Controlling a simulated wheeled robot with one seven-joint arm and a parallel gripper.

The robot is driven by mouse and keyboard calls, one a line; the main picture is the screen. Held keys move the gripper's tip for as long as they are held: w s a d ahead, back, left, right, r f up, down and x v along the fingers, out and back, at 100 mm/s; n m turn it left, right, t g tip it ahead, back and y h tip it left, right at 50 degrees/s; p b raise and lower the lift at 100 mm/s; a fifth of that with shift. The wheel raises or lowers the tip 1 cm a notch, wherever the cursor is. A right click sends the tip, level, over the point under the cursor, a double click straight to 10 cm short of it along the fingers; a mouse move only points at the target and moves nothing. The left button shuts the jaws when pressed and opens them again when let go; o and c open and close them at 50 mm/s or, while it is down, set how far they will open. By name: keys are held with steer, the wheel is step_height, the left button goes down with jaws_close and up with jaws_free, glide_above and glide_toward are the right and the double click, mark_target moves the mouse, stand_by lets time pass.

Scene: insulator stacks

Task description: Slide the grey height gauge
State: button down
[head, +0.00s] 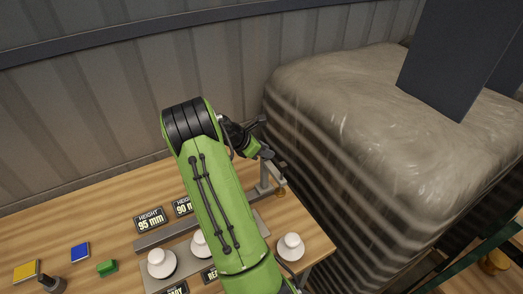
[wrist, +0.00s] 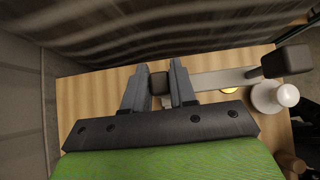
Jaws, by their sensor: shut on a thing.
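The grey height gauge (head: 266,180) stands at the right part of the wooden table, partly hidden by my arm in the head view. In the wrist view its grey bar (wrist: 222,79) runs to the right from between my fingers and ends near a dark block. My gripper (wrist: 157,80) is shut on a dark block of the gauge, which sits between the two fingers. In the head view my gripper (head: 268,152) is at the top of the gauge. The gauge's lower part is hidden in the wrist view.
White insulators (head: 162,263) stand along a grey rail (head: 165,236), with another (head: 291,247) at the right. Height signs (head: 150,220) stand behind the rail. Blue, yellow and green items lie at the left. A wrapped pallet load (head: 385,130) stands close beyond the table.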

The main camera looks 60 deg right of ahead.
steer(key=c, duration=1.2)
jaws_free()
steer(key=shift+s+d+r, duration=0.1)
steer(key=shift+d+r, duration=0.05)
steer(key=shift+d, duration=0.05)
steer(key=shift+o, duration=1)
steer(key=shift+d, duration=0.1)
steer(key=shift+a+r, duration=0.15)
steer(key=shift+a, duration=0.15)
steer(key=v, duration=1.5)
steer(key=shift+p, duration=0.35)
